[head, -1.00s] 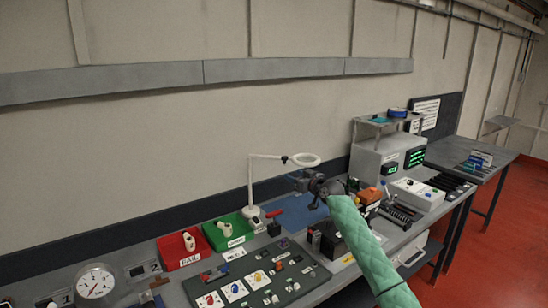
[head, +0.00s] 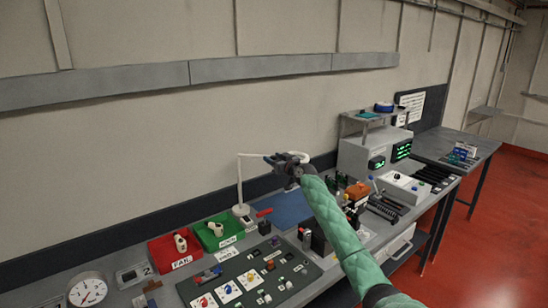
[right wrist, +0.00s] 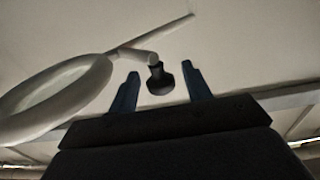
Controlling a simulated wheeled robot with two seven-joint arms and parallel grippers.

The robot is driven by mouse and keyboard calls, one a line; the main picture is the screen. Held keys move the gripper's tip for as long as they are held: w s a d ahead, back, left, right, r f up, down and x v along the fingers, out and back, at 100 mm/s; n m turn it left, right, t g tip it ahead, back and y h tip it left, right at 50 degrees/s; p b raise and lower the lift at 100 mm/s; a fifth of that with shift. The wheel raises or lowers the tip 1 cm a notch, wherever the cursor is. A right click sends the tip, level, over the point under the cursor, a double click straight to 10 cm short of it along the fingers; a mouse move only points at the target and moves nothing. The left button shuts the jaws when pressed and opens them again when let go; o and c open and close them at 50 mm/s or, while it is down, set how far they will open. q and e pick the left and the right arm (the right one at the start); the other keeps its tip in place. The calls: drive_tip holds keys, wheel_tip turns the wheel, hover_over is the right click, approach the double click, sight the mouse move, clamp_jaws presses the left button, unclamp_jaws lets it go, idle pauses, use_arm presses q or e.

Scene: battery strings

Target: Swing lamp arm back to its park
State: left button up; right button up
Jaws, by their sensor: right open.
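The white lamp (head: 239,187) stands on the bench near the wall, its arm stretched to the right toward a ring-shaped head. In the right wrist view the lamp's ring head (right wrist: 62,98) is at the left and a black knob (right wrist: 160,80) hangs from the arm. My right gripper (head: 272,159) is at the lamp arm, partly covering it and the ring in the head view. Its two blue fingers (right wrist: 160,70) are open, one on either side of the knob, with gaps visible. My left gripper is not in view.
A red bin (head: 163,253) and a green bin (head: 209,238) sit left of the lamp base. A control panel (head: 241,296) lies in front. A blue mat (head: 284,209) lies below my right gripper. Grey instruments (head: 357,155) stand to the right.

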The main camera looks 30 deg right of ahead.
drive_tip(key=shift+w+f, duration=0.2)
drive_tip(key=shift+w, duration=0.05)
drive_tip(key=shift+s+r, duration=0.1)
clamp_jaws()
